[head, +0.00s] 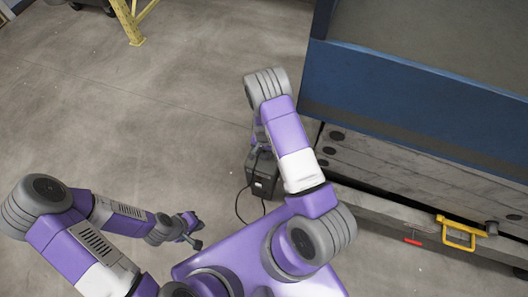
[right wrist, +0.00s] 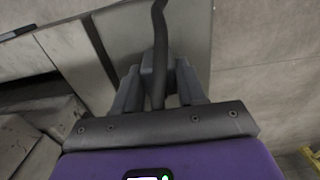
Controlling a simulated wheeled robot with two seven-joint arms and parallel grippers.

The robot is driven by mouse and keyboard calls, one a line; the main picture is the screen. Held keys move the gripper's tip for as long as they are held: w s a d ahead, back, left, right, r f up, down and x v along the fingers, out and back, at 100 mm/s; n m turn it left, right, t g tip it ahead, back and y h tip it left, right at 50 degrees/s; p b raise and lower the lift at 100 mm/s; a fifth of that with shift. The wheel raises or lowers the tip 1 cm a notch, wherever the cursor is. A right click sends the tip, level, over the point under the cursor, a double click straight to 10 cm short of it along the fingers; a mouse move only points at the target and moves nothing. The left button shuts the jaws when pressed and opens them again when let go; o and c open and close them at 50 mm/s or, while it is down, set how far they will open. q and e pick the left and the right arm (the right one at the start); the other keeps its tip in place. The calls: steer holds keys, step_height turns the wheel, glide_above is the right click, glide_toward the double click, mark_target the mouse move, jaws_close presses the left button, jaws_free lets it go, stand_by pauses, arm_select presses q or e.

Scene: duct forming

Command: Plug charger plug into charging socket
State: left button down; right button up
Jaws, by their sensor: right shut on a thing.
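In the right wrist view my right gripper (right wrist: 157,90) is shut on a dark grey plug (right wrist: 147,68), with its dark cable (right wrist: 159,25) running up between the fingers. The plug's front end is hidden. I cannot make out the charging socket in either view. My left gripper (head: 194,231) hangs low at the left, away from the box, too small to tell its opening.
A large blue-sided machine (head: 420,110) with a grey slatted base (head: 400,175) fills the right. A yellow handle (head: 459,233) and a red one (head: 413,241) sit at its lower edge. A yellow stand (head: 133,25) is at the upper left. The concrete floor (head: 120,120) at left is clear.

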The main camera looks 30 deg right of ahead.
step_height(320, 180, up, 9)
steer(key=p, duration=0.2)
steer(key=shift+r+p, duration=0.1)
steer(key=shift+p, duration=0.3)
steer(key=s+a+r+n, duration=0.1)
steer(key=a+r+n, duration=0.3)
steer(key=r, duration=0.4)
steer(key=s+a+r+n, duration=0.1)
steer(key=a+r+n, duration=0.3)
steer(key=r+n, duration=0.2)
step_height(320, 180, up, 3)
steer(key=shift+a+f, duration=0.1)
steer(key=shift+a, duration=0.1)
